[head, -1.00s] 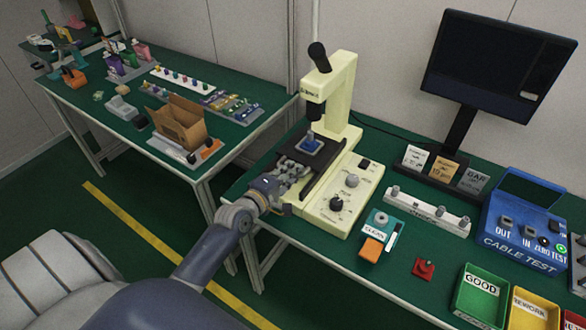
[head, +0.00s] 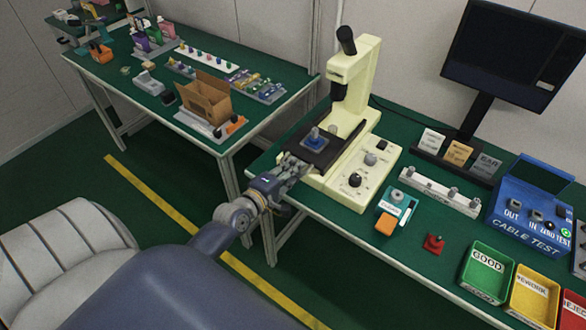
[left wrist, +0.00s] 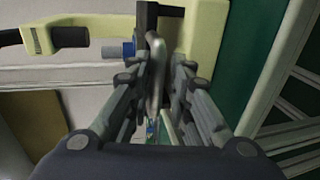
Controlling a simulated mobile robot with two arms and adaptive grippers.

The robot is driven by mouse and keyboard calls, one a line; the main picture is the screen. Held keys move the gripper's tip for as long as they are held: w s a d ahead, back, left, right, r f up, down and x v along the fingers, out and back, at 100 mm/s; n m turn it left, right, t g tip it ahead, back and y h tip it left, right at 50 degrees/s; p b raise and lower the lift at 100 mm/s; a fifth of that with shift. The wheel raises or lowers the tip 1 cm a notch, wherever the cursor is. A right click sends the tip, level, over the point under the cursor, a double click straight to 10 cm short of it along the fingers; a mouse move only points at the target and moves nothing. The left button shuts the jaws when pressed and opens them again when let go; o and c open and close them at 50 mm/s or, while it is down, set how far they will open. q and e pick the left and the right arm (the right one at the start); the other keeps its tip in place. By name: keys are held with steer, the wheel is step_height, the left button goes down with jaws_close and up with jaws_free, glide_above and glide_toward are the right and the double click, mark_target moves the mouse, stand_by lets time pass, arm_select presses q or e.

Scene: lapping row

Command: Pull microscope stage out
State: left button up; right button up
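The cream microscope (head: 355,75) stands on the green bench with its dark eyepiece up. Its black stage (head: 327,158) sticks out of the front of the base toward my left gripper (head: 294,166). A blue fixture with a small grey part (head: 315,142) sits on the stage, in front of the objective and not under it. In the left wrist view my gripper fingers (left wrist: 153,72) lie on both sides of a grey metal handle (left wrist: 158,78) and look closed on it. The fingertip contact is partly hidden in the head view. My right gripper is not in view.
A teal CLEAN box (head: 398,205), a red button (head: 434,243) and a grey fixture rail (head: 438,191) stand right of the microscope. The blue CABLE TEST box (head: 525,225) and bins (head: 487,272) are farther right. A gap separates the left bench (head: 190,150).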

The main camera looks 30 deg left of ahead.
arm_select(q)
steer(key=v, duration=1.2)
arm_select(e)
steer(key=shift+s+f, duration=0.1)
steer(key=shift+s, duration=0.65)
arm_select(q)
steer(key=s+d+f+m+g, duration=0.1)
steer(key=s+f+m+g, duration=0.15)
steer(key=f, duration=0.75)
steer(key=s+f+m+g, duration=0.2)
steer(key=s+f+m, duration=0.15)
steer(key=f, duration=0.55)
steer(key=s+d+f+m+g, duration=0.15)
steer(key=s+f, duration=0.25)
steer(key=f, duration=0.6)
steer(key=s+d+f+m+g, duration=0.3)
steer(key=s+f+m, duration=0.3)
steer(key=s+f, duration=0.3)
steer(key=s+d+f+m+g, duration=0.4)
steer(key=s+f, duration=0.6)
steer(key=s, duration=0.3)
steer(key=m+g, duration=0.1)
steer(key=m, duration=0.1)
steer(key=shift+s+d+m+y, duration=0.2)
steer(key=shift+s+m+y, duration=0.1)
steer(key=shift+s+m, duration=0.1)
